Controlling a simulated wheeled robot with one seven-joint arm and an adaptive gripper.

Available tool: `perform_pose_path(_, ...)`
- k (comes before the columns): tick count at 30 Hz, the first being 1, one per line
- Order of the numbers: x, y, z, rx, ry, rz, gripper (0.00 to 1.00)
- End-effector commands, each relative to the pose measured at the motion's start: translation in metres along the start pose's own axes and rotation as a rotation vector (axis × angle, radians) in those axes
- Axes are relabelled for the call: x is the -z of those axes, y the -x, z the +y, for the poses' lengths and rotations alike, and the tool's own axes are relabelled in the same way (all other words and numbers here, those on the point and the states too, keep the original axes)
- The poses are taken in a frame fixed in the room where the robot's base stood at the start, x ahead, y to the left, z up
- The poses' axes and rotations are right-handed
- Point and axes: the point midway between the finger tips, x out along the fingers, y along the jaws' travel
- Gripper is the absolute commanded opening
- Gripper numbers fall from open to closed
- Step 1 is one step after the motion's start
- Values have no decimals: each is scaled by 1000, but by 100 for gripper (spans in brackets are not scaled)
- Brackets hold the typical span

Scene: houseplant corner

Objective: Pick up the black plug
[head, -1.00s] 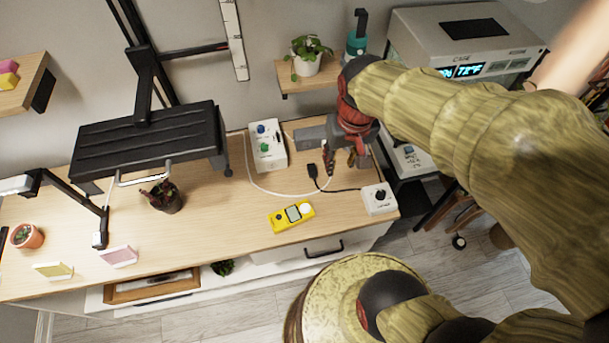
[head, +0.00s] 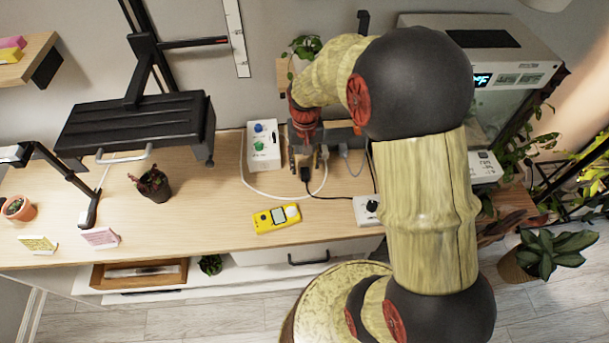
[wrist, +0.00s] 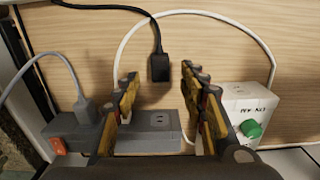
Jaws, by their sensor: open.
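The black plug (head: 305,174) lies on the wooden desk (head: 215,215), at the end of a black cord. In the wrist view the black plug (wrist: 160,68) shows at the upper middle, its cord running up and left. My gripper (head: 309,160) is over the desk just behind the plug, pointing down. In the wrist view my gripper (wrist: 160,80) is open, one finger to each side of the plug in the picture, with nothing held. I cannot tell how high the fingertips are above the plug.
A grey power strip (wrist: 155,130) with a grey plug (wrist: 85,110) in it lies below the gripper. A white box with a green knob (head: 264,152) stands to the left. A white cable loops around the black plug. A yellow meter (head: 277,218) and a white box with a black knob (head: 367,210) are nearer the front.

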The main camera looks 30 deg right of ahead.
Motion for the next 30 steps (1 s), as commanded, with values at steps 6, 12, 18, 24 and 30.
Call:
perform_pose_path(6,-5,-35,0,-1,0,-3,42)
perform_pose_path(12,-4,-44,0,0,0,-1,42)
perform_pose_path(18,-4,-43,0,0,0,-1,38)
perform_pose_path(24,-4,-44,0,0,0,-1,27)
perform_pose_path(30,-4,-44,0,0,0,-1,16)
